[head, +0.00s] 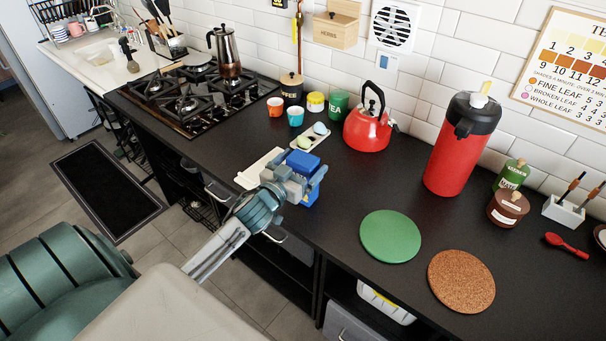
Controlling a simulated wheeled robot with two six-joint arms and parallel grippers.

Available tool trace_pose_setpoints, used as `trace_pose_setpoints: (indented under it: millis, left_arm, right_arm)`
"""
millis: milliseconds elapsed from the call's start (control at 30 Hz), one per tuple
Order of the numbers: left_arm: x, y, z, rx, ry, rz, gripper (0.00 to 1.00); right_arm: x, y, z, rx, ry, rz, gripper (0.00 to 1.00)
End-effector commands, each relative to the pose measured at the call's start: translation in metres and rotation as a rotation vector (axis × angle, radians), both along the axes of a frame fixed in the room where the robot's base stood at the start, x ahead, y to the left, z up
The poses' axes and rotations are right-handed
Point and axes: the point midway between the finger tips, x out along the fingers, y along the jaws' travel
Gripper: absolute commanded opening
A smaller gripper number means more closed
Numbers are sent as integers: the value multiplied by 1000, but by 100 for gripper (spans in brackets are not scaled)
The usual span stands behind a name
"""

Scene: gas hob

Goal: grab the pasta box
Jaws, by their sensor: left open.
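A blue box (302,161), apparently the pasta box, stands near the front edge of the black counter, with no label that I can read. My left gripper (305,178) is open and right at the box. Its grey jaws cover the middle of the box, so blue shows only above and below them. I cannot tell whether the jaws touch it. My right gripper is not in view.
A pale flat object (259,169) lies left of the box, and a small tray (304,141) sits behind it. A red kettle (367,131), a red flask (460,145) and a green mat (390,236) are to the right. The gas hob (190,98) is back left.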

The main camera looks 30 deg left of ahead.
Motion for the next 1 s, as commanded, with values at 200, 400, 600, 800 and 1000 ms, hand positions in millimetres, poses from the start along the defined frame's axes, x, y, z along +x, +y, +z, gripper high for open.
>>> trace_pose_setpoints:
  millis: [200,400,600,800,1000]
  left_arm:
    - [24,0,1,-2,-1,-1,94]
    - [25,0,0,0,-1,-1,94]
    - [25,0,0,0,0,-1,64]
    - [25,0,0,0,0,-1,25]
    - [25,-1,1,0,-2,-2,15]
  right_arm:
    - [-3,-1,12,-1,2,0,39]
    - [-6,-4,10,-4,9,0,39]
    - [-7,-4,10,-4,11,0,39]
    - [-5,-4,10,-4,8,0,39]
    - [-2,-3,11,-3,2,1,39]
